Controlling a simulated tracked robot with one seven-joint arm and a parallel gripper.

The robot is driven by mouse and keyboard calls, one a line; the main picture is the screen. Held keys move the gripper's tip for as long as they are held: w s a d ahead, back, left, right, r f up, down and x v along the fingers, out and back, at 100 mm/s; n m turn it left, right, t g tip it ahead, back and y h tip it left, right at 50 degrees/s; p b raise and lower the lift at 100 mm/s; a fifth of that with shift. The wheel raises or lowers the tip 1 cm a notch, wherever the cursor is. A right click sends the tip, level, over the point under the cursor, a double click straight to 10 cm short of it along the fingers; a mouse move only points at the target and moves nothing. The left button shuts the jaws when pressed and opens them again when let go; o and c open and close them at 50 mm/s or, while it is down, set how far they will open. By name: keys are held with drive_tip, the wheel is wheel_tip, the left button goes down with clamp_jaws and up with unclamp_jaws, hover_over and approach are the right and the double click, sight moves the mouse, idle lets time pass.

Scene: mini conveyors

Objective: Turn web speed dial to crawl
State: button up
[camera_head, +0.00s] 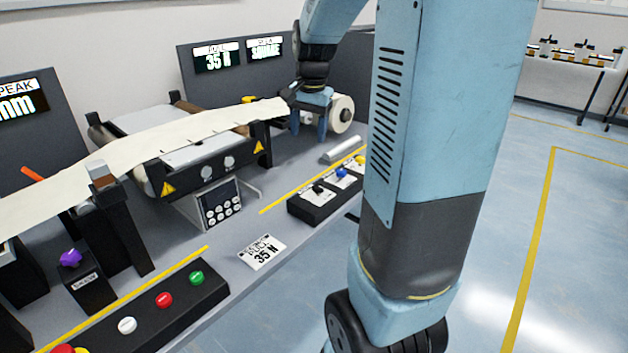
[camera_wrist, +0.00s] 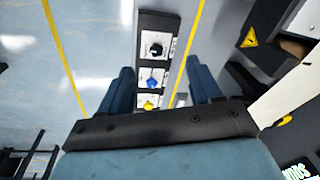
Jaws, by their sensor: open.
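A black dial panel (camera_head: 322,207) at the table's front edge carries a black knob (camera_head: 318,188), a blue knob (camera_head: 341,172) and a yellow knob (camera_head: 361,159), each on a white label. I cannot read the labels, so I cannot tell which is the web speed dial. In the wrist view the black knob (camera_wrist: 155,50), blue knob (camera_wrist: 152,83) and yellow knob (camera_wrist: 149,105) line up between my fingers. My gripper (camera_head: 312,136) is open, empty and pointing down, above and behind the panel near the web's right end. It also shows in the wrist view (camera_wrist: 160,68).
A cream web (camera_head: 150,145) runs over rollers behind the panel, with a roll (camera_head: 341,113) beside my gripper. A silver cylinder (camera_head: 342,149) lies nearby. A button box (camera_head: 150,320) and a purple knob (camera_head: 70,258) stand at left. A 35 N card (camera_head: 262,252) lies between.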

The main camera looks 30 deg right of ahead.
sight(318, 185)
drive_tip(key=w+d+f+m+g, duration=0.2)
drive_tip(key=w+d+f+m, duration=0.2)
drive_tip(key=w+d+f, duration=0.25)
drive_tip(key=f, duration=1.4)
drive_tip(key=shift+s+d+f, duration=0.15)
drive_tip(key=shift+s+f, duration=0.15)
drive_tip(key=shift+f, duration=0.1)
drive_tip(key=c, duration=1)
drive_tip(key=shift+c, duration=0.2)
drive_tip(key=shift+n, duration=0.4)
drive_tip(key=n, duration=0.3)
drive_tip(key=shift+w+r+n, duration=0.1)
drive_tip(key=shift+w+n, duration=0.05)
drive_tip(key=shift+n, duration=0.15)
drive_tip(key=shift+w+n, duration=0.1)
drive_tip(key=shift+n, duration=2.2)
